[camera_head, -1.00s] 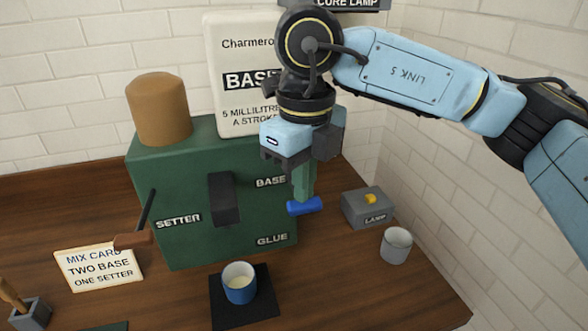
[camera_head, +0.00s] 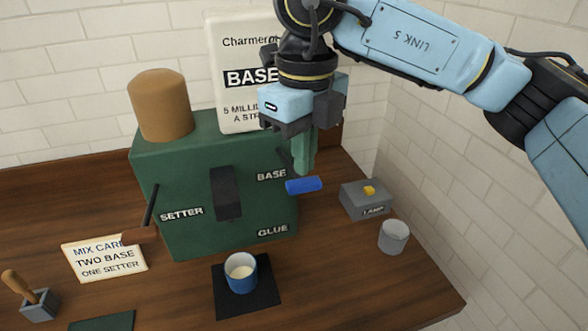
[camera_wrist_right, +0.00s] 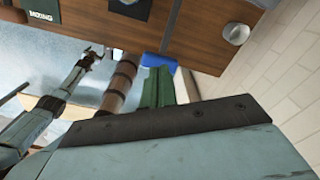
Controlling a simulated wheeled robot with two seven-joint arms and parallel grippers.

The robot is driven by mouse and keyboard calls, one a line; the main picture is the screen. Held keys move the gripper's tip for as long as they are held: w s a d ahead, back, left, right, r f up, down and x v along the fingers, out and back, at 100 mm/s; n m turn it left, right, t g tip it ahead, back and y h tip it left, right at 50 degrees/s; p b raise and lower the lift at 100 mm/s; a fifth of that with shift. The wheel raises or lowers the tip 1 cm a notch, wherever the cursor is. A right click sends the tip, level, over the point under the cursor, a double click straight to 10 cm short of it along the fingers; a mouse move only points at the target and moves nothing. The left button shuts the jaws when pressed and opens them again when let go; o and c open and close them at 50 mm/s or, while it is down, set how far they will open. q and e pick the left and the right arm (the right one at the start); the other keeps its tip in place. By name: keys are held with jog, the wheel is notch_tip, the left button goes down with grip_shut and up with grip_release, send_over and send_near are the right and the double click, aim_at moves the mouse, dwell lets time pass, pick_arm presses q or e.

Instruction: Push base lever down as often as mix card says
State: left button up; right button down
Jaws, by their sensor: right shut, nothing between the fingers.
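The base lever's blue handle (camera_head: 304,186) sticks out by the BASE label on the green dispenser (camera_head: 265,215), on a dark rod. My right gripper (camera_head: 305,170) is shut and empty, its green fingers pointing down just above the handle. A small gap or light touch cannot be told apart. In the right wrist view the fingers (camera_wrist_right: 158,88) overlap the blue handle (camera_wrist_right: 158,64). The mix card (camera_head: 105,260) reads "TWO BASE, ONE SETTER". A blue cup (camera_head: 241,275) with pale contents stands before the dispenser. What appears to be my left gripper (camera_wrist_right: 98,50) is small in the wrist view.
The setter lever (camera_head: 140,236) with a brown handle is at the dispenser's left. A grey lamp box (camera_head: 365,202) with a yellow button and a grey cup (camera_head: 393,238) stand right. A wooden-handled tool (camera_head: 14,283) sits in a holder at left. The white wall closes off the right side.

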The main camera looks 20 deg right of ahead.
jog(key=shift+r, duration=0.1)
dwell(0.4)
jog(key=shift+r+p, duration=1.5)
jog(key=shift+r, duration=0.95)
jog(key=shift+s+f, duration=0.1)
